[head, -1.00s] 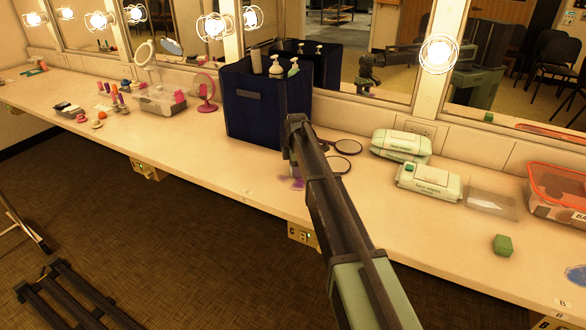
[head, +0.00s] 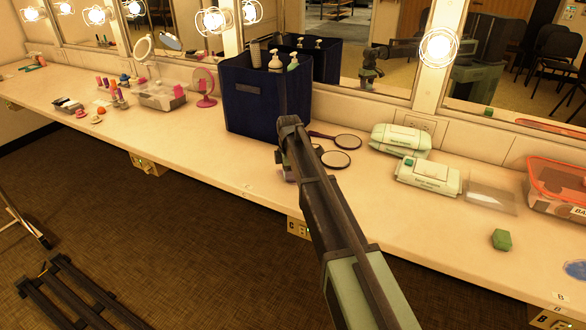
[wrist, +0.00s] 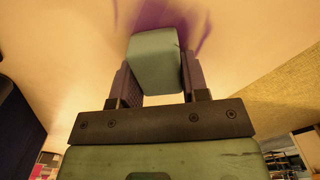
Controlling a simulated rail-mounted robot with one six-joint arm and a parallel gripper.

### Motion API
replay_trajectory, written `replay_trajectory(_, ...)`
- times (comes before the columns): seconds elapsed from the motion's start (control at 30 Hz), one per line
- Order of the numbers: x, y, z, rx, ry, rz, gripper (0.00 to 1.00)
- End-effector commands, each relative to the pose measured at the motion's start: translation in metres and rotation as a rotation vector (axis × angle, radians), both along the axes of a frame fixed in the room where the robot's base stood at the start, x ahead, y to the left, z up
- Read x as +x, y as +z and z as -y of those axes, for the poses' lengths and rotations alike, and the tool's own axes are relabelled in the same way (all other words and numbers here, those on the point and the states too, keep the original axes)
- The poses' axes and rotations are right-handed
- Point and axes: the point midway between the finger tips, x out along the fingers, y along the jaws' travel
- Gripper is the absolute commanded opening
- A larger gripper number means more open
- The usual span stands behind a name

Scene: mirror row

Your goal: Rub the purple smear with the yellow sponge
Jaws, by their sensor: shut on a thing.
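My gripper (wrist: 157,80) is shut on a grey-blue, sponge-like block (wrist: 154,62) in the wrist view; it does not look yellow. The purple smear (wrist: 152,14) lies on the pale counter just beyond the block, showing on both sides of it. The block overlaps the smear in the picture; I cannot tell whether it touches the counter. In the head view my gripper (head: 286,166) is low over the counter in front of the dark blue bin, and my arm hides the block and most of the smear. I make out no yellow sponge elsewhere.
The dark blue bin (head: 262,100) with bottles stands behind my gripper. Hand mirrors (head: 334,159), wipe packs (head: 428,177), a green block (head: 502,240) and an orange-rimmed tub (head: 560,188) lie to the right.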

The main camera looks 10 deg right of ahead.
Motion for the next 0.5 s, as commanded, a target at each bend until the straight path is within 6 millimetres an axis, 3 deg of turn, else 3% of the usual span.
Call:
replay_trajectory(0.3, -0.011, 0.0, -0.008, 0.0, 0.0, 0.0, 0.23)
replay_trajectory(0.5, -0.028, -0.002, -0.021, 0.0, 0.001, 0.0, 0.23)
